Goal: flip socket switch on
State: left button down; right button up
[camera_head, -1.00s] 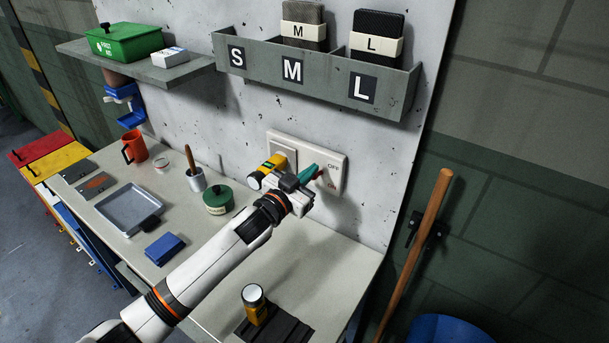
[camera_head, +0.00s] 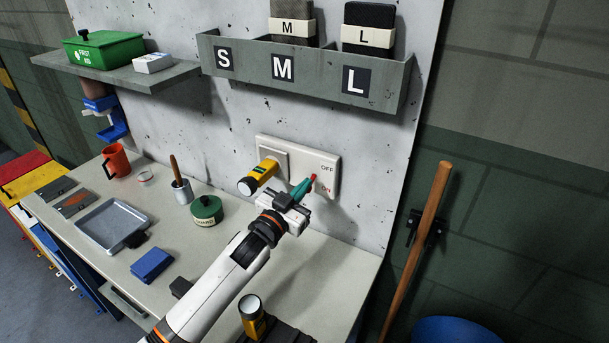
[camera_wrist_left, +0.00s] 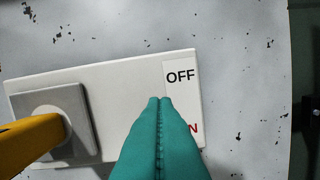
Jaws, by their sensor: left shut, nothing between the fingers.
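The white socket plate (camera_head: 330,185) is fixed to the pale wall, with black "OFF" above red "ON" on its right side. A yellow and black plug (camera_head: 262,174) sits in its left socket. A small red part (camera_head: 313,176), seemingly the switch, shows just at my fingertips. My left gripper (camera_head: 307,185) has teal fingers, shut and empty, pointing at the plate left of the labels. In the left wrist view the fingertips (camera_wrist_left: 160,100) cover the switch area and part of "ON", while "OFF" (camera_wrist_left: 180,77) stays clear. I cannot tell whether they touch the switch. My right gripper is out of view.
A grey bin rack (camera_head: 300,75) lettered S, M, L hangs above the plate. The bench below holds a green tin (camera_head: 206,210), a blue box (camera_head: 151,264), a metal tray (camera_head: 113,226) and a yellow-and-black cylinder (camera_head: 252,315). A wooden handle (camera_head: 420,240) stands at right.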

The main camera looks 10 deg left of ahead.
pick_arm(q)
jog(key=b+v, duration=0.2)
jog(key=v, duration=1)
jog(key=shift+a, duration=0.1)
